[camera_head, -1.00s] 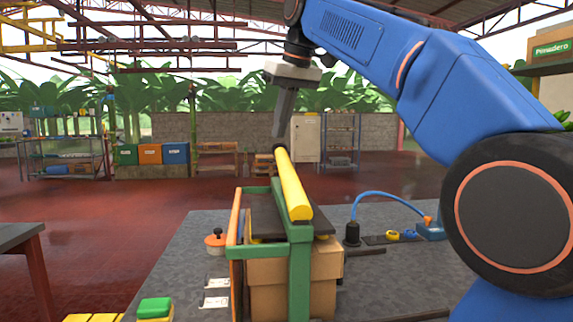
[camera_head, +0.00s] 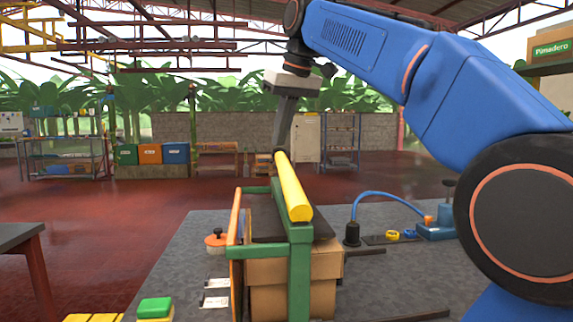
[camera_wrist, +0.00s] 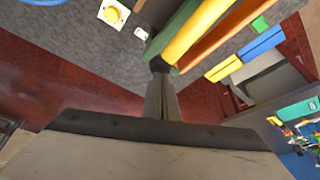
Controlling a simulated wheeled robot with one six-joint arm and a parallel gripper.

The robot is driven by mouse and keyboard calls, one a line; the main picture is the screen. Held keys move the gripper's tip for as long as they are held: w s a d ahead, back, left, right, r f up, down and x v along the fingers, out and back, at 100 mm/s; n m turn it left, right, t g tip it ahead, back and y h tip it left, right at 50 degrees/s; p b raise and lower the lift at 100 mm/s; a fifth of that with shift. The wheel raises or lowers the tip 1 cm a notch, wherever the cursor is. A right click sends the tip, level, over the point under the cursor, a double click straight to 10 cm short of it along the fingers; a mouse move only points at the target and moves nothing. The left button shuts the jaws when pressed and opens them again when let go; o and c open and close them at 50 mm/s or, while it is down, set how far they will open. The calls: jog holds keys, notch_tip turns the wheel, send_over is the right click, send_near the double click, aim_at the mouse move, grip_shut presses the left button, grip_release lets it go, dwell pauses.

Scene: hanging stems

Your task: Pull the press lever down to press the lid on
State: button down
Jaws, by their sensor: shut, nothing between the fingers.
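The yellow press lever (camera_head: 293,190) slopes up and away over the green press frame (camera_head: 300,275), with a dark tip at its far end. It also shows in the wrist view (camera_wrist: 195,30), with the dark tip just beyond my fingers. My gripper (camera_head: 280,148) is shut and empty, pointing down at the lever's far end. Its closed fingers (camera_wrist: 161,78) appear to meet or nearly meet the dark tip; contact is not clear. A cardboard box (camera_head: 290,290) stands inside the frame under a dark plate (camera_head: 322,225). I cannot make out the lid separately.
The grey bench top (camera_head: 400,275) carries a red-orange round knobbed item (camera_head: 215,240) at left and a blue device (camera_head: 436,230) with a hose at right. A green block (camera_head: 154,308) lies at the front left. The air around my gripper is free.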

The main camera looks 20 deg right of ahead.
aim_at(280, 153)
jog(key=shift+f, duration=2.5)
dwell(5.3)
jog(key=shift+r, duration=0.1)
